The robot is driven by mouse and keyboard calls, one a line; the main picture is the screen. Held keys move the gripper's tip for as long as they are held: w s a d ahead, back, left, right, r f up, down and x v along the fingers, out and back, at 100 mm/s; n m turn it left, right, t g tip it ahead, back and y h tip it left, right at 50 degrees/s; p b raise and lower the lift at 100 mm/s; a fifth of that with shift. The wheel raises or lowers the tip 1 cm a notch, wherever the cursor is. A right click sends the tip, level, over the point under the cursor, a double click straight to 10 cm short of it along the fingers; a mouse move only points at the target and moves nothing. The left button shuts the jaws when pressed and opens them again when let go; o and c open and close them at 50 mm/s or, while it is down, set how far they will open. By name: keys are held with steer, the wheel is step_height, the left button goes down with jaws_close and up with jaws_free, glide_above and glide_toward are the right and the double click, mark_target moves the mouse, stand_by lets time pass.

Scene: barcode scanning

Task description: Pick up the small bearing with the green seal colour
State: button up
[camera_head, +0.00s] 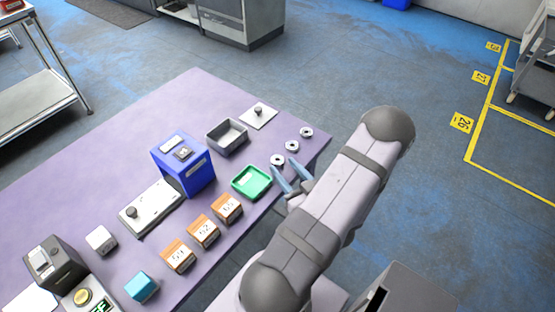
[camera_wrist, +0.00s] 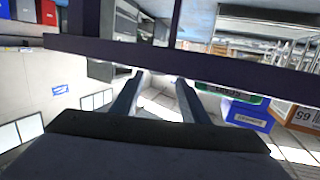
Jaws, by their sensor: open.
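Three small ring-shaped bearings lie in a slanting row near the right corner of the purple table: a near one (camera_head: 277,160), a middle one (camera_head: 292,146) and a far one (camera_head: 306,132). They look pale with dark centres, and their seal colours are too small to tell. My gripper (camera_head: 292,175) is just on the near side of the nearest bearing, by the table edge. Its two blue fingers are apart with nothing between them. In the wrist view the open fingers (camera_wrist: 160,88) show, but I can make out no bearing there.
A green tray (camera_head: 251,195) sits just left of my gripper. A grey bin (camera_head: 241,139), a white plate with a knob (camera_head: 270,119), a blue box (camera_head: 207,181) and orange-topped boxes (camera_head: 204,236) stand further left or behind. In the wrist view a dark beam (camera_wrist: 150,54) crosses the picture.

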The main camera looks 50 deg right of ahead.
mark_target(278, 159)
steer(key=shift+p+x, duration=0.3)
steer(key=shift+x, duration=1.45)
steer(key=shift+s, duration=0.1)
steer(key=c, duration=0.8)
steer(key=shift+c, duration=0.2)
steer(key=shift+r, duration=0.1)
